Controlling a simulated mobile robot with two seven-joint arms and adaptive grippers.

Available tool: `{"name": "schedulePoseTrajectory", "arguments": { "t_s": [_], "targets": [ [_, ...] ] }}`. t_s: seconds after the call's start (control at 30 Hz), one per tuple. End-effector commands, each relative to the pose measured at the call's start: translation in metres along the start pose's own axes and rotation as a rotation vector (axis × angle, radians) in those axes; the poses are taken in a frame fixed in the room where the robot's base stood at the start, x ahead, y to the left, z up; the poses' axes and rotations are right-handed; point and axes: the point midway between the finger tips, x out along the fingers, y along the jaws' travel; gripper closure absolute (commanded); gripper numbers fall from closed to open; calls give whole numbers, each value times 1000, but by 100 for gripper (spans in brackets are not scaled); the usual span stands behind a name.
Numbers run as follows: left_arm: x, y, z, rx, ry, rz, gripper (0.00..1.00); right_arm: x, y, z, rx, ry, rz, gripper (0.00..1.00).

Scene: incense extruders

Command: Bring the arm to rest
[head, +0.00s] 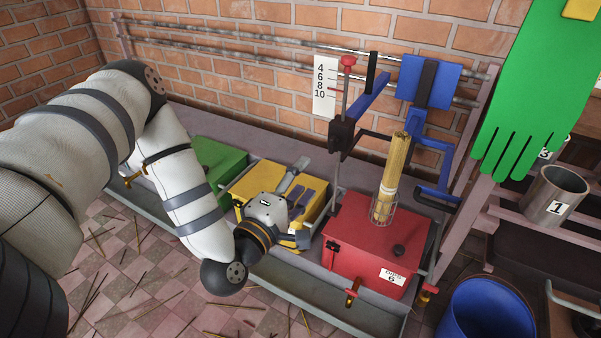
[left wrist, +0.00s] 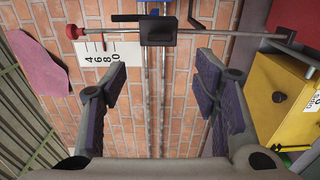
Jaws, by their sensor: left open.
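My left arm comes in from the left and reaches across the front of the bench. My left gripper (head: 299,183) is over the yellow box (head: 252,184), in front of the extruder stand. In the left wrist view the left gripper (left wrist: 162,72) has its two padded fingers wide apart with nothing between them. A black block on a rod with a red knob (left wrist: 71,31) and a number scale (left wrist: 103,62) show beyond the fingertips. My right gripper is not in view.
A red box (head: 375,240) with a wire basket of incense sticks stands right of the gripper. A green box (head: 216,160) is to the left. A blue bucket (head: 487,310), metal cup (head: 551,196) and hanging green glove (head: 530,85) are at right. Loose sticks litter the tiled floor.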

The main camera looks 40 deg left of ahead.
Motion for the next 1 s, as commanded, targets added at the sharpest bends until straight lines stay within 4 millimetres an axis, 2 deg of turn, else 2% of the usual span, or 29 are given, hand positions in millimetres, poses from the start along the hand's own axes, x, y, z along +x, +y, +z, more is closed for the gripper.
{"name": "schedulePoseTrajectory", "arguments": {
  "t_s": [0.4, 0.47, 0.57, 0.6, 0.67, 0.7, 0.77, 0.8, 0.87, 0.9, 0.97, 1.0],
  "targets": [
    [-1, -3, 2, 8, -7, -12, 45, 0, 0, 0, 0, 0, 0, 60],
    [-8, -18, 11, 44, -40, -68, 45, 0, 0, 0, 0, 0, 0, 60],
    [-40, -76, 42, 186, -174, -280, 45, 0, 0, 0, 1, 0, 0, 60],
    [-64, -105, 55, 266, -253, -390, 45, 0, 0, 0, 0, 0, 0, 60],
    [-106, -147, 70, 387, -381, -556, 45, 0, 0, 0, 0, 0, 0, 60],
    [-138, -171, 77, 465, -472, -661, 45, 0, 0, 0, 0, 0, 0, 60],
    [-190, -201, 82, 578, -616, -811, 45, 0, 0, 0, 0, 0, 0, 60],
    [-227, -217, 81, 649, -717, -907, 45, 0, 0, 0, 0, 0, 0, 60],
    [-285, -234, 76, 752, -877, -1045, 45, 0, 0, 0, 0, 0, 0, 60],
    [-324, -240, 69, 816, -990, -1136, 45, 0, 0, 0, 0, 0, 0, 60],
    [-382, -242, 54, 904, -1169, -1267, 45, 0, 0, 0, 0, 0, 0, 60],
    [-420, -238, 40, 957, -1295, -1351, 45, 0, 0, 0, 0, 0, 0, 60]
  ]
}}
